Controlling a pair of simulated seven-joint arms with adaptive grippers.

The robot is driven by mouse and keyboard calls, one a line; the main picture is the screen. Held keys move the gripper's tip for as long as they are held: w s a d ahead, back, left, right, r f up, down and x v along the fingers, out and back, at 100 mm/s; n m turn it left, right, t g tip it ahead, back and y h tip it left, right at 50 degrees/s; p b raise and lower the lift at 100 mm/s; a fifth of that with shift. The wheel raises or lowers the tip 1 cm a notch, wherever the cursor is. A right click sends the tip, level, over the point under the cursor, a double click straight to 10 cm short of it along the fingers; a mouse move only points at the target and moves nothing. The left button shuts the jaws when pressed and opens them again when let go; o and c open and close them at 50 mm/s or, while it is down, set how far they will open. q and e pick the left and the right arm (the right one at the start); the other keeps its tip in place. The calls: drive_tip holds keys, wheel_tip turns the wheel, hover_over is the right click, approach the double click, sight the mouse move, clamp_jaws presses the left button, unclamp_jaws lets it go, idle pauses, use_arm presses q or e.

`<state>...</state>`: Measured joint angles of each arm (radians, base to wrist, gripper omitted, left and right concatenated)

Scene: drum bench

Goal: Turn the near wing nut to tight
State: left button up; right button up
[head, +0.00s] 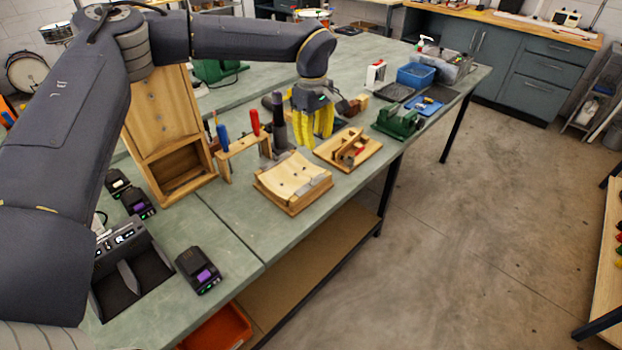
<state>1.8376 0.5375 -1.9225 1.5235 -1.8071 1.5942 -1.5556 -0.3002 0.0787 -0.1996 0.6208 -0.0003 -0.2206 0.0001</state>
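No wing nut can be made out for certain at this size. A flat wooden board (330,156) on the bench carries a small wooden fixture (347,146) with a red part. A curved-top wooden block (292,180) with small dark fittings sits just left of and nearer than it. My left gripper (316,128), with yellow fingers, points down behind these two pieces. Its fingers look apart, with nothing seen between them. Whether it touches anything cannot be told. My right gripper is not in view.
A wooden rack (242,146) holds red and blue-handled tools, with a dark upright cylinder (278,122) beside it. A green vise (398,122) stands to the right. A tall wooden case (168,130) and battery charger (128,270) are left.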

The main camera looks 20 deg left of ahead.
sight(311, 182)
use_arm(q)
drive_tip(key=f+n, duration=0.5)
drive_tip(key=n, duration=0.2)
drive_tip(key=f+n, duration=0.5)
drive_tip(key=n, duration=0.3)
drive_tip(key=f+n, duration=0.5)
drive_tip(key=n, duration=0.3)
drive_tip(key=shift+s+a+f, duration=0.2)
drive_tip(key=shift+s+a, duration=0.15)
